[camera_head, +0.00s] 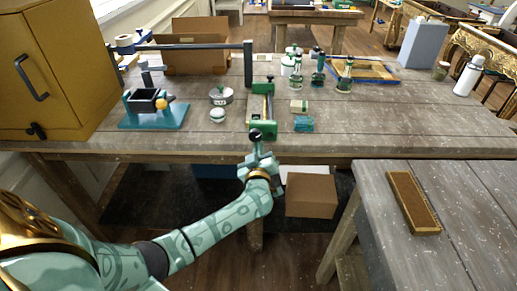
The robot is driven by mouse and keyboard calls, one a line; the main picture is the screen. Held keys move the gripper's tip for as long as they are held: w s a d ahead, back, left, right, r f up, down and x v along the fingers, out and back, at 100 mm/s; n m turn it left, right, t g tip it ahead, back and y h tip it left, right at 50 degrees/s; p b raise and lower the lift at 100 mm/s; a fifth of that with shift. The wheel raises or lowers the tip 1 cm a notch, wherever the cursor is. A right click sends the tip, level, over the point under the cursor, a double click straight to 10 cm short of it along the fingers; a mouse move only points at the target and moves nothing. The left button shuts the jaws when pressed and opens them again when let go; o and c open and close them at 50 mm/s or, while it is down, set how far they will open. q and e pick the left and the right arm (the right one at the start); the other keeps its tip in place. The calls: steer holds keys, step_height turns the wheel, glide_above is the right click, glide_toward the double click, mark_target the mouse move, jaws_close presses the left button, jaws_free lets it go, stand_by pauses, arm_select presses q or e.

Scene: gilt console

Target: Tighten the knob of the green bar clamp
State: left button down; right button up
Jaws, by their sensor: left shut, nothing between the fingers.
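The green bar clamp (262,128) lies near the front edge of the wooden workbench, its bar running away from me between green end blocks. A dark round knob (255,134) shows at its near end. My left gripper (257,150) is just in front of the knob, at the bench's front edge, with its fingers pointing up toward it. The fingers are shut with nothing between them. I cannot tell whether the fingertips touch the knob. My right gripper is out of view.
A blue vise-like tool (154,118) and a round tin (220,95) stand left of the clamp. A teal block (303,124) and several bottles (345,78) are to its right. A cardboard box (311,195) sits below. The bench's right front is clear.

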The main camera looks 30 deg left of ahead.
arm_select(q)
steer(key=p+v, duration=0.3)
steer(key=v, duration=0.3)
steer(key=shift+f, duration=0.15)
steer(key=shift+d, duration=0.15)
steer(key=shift+w+a+r+n+b, duration=0.25)
steer(key=shift+w+r+n+b, duration=0.2)
steer(key=shift+w+n+b, duration=0.6)
steer(key=shift+w+a+r+n+b, duration=0.2)
steer(key=shift+w+r+n+b, duration=0.3)
steer(key=shift+w+n+b, duration=0.55)
steer(key=shift+w+a+r+n+b, duration=0.25)
steer(key=shift+w+r+n+b, duration=0.2)
steer(key=shift+w+n+b, duration=0.55)
